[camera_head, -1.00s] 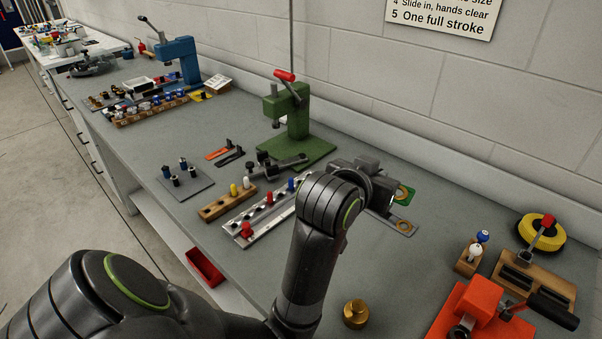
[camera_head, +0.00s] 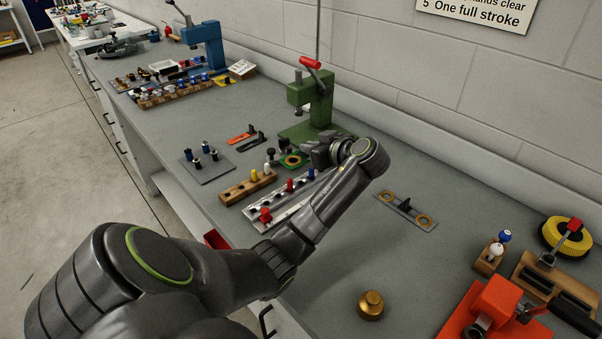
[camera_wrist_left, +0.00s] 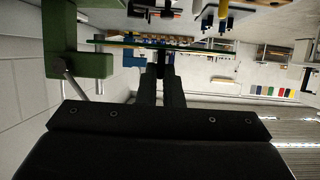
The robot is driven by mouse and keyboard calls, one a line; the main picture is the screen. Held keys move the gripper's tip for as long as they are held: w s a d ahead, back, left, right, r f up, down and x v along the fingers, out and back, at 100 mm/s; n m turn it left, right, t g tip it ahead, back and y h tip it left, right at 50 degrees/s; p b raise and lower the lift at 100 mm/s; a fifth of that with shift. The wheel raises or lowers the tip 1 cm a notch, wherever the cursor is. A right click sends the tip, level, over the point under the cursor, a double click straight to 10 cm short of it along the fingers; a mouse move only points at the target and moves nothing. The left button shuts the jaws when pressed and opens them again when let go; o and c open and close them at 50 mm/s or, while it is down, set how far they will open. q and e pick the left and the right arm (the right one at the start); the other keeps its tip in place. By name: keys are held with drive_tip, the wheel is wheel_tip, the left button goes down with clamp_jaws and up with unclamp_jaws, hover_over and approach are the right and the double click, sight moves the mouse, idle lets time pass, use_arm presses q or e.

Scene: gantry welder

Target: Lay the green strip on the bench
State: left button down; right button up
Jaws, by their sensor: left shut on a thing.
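The green strip (camera_head: 293,160), with a yellow-orange ring showing at its end, is held by my left gripper (camera_head: 308,156) in front of the green press. Part of the strip is hidden behind the gripper. In the left wrist view the strip (camera_wrist_left: 125,43) appears as a thin edge across the shut fingers (camera_wrist_left: 160,65). I cannot tell its exact height over the grey bench (camera_head: 345,255). My right gripper is not in view.
The green press (camera_head: 318,100) stands behind the strip. A wooden block (camera_head: 247,188) and a metal rail (camera_head: 268,217) with coloured pegs lie in front. A grey plate (camera_head: 421,220) with two orange rings lies right. Bench around the brass knob (camera_head: 371,305) is clear.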

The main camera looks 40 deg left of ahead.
sight(306, 186)
use_arm(q)
drive_tip(key=shift+s+a+n+g, duration=0.2)
drive_tip(key=shift+a+n+g, duration=0.25)
drive_tip(key=shift+a, duration=0.25)
wheel_tip(306, 186, down, 9)
drive_tip(key=shift+d+f+p, duration=0.1)
drive_tip(key=shift+p, duration=0.7)
drive_tip(key=shift+f, duration=0.15)
drive_tip(key=shift+f, duration=0.1)
drive_tip(key=shift+f+b, duration=0.15)
drive_tip(key=shift+b, duration=0.15)
drive_tip(key=c, duration=1.6)
unclamp_jaws()
